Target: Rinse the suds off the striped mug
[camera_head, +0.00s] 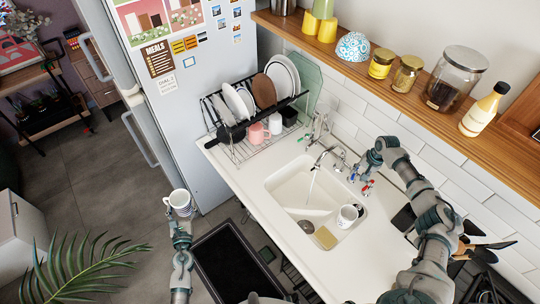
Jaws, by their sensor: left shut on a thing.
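A white mug with dark blue stripe-like markings (180,200) is upright in my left gripper (180,223), held left of the counter, in front of the fridge. My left gripper is shut on it. I cannot make out suds on it at this size. A thin stream of water runs from the tap (326,153) into the white sink (285,180). My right gripper (366,172) is at the tap's handles, at the back right of the sink; whether its fingers are open or shut is unclear. A second white mug (346,217) is in the sink's right part.
A tan sponge (325,238) lies at the sink's front edge. A dish rack (243,150) with plates and a pink mug (256,134) stands left of the sink. A wooden shelf (405,97) with jars overhangs the back. Dark utensils lie at right.

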